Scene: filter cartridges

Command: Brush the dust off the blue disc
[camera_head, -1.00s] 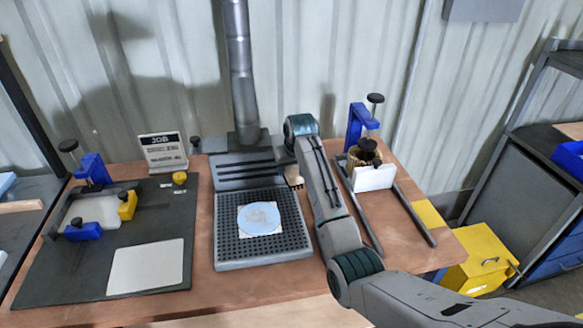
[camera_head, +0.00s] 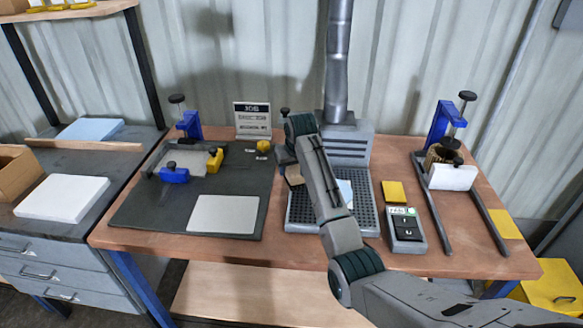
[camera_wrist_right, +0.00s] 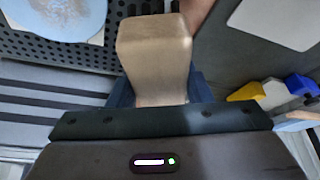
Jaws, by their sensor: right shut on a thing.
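The blue disc (camera_head: 346,190) lies on the perforated tray (camera_head: 303,217), largely hidden behind my right arm in the head view. In the right wrist view part of the disc (camera_wrist_right: 55,18) shows at the upper left, with greyish-brown dust patches on its surface. My right gripper (camera_head: 290,165) is shut on a tan brush (camera_head: 294,176), which also shows in the right wrist view (camera_wrist_right: 154,50). The brush is near the tray's left edge, to the left of the disc and apart from it. My left gripper is out of view.
A dark mat (camera_head: 138,212) with clamps and a pale plate (camera_head: 224,214) lies left of the tray. A grey duct pipe (camera_head: 339,70) stands behind it. A small device (camera_head: 406,233) and a rail frame (camera_head: 481,217) are to the right.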

